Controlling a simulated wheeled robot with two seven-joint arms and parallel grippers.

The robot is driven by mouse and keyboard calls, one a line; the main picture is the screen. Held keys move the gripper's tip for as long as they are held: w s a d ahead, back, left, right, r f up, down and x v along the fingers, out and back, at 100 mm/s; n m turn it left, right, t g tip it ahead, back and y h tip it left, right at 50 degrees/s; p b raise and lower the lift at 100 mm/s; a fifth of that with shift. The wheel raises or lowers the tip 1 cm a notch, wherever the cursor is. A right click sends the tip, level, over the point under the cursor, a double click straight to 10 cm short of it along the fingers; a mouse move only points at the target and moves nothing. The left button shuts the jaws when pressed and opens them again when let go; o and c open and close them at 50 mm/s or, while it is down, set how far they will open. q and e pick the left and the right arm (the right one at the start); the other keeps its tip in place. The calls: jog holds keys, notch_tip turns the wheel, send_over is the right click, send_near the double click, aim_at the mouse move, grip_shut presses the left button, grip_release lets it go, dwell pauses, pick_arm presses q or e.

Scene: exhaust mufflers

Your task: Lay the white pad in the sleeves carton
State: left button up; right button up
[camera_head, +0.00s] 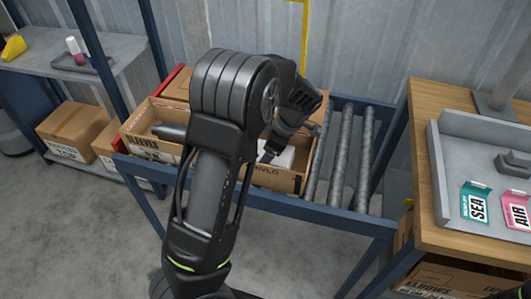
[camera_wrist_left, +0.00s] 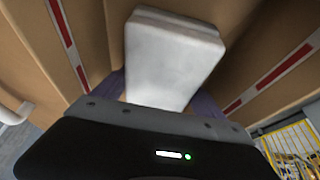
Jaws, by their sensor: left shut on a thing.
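The open sleeves carton (camera_head: 148,147) stands on the roller table, with lettering on its front wall. My left arm hides its middle, and I cannot tell how far it extends behind the arm. My left gripper (camera_head: 272,152) reaches down over the right part of the open cardboard. It is shut on the white pad (camera_wrist_left: 172,58), which sits between the fingers in the left wrist view, with brown cardboard around it. A bit of the pad shows beside the gripper in the head view (camera_head: 286,157). Whether the pad touches the carton floor is hidden.
Bare rollers (camera_head: 341,150) lie right of the cardboard. A wooden bench (camera_head: 437,103) at the right carries a grey tray (camera_head: 447,188) with SEA (camera_head: 477,204) and AIR (camera_head: 516,211) cards. A shelf with closed cartons (camera_head: 72,130) stands at the left.

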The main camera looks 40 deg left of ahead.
pick_arm(q)
jog(key=shift+f, duration=0.15)
jog(key=o, duration=1.3)
jog(key=shift+c, duration=0.2)
jog(key=v, duration=1.2)
